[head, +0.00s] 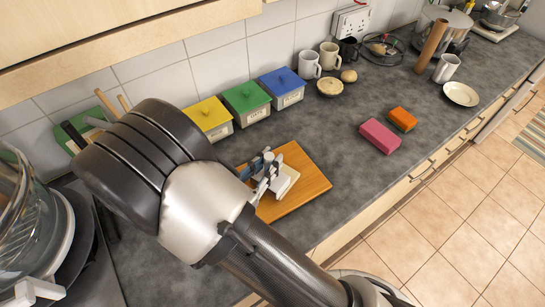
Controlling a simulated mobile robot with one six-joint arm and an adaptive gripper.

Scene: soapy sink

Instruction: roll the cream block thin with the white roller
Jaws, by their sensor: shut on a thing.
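A wooden board (303,176) lies on the dark counter, partly behind my arm. My gripper (266,174) is over the board's left part, shut on a white thing that looks like the white roller (271,186). A pale slab, likely the cream block (289,179), lies on the board just right of the gripper's fingers. The fingers and my arm hide much of the roller and part of the block. I cannot tell whether the roller touches the block.
Yellow (207,116), green (246,101) and blue (282,87) lidded boxes stand along the wall behind the board. Pink (380,136) and orange (402,119) blocks lie to the right. The counter between them and the board is clear. A glass vessel stands at far left.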

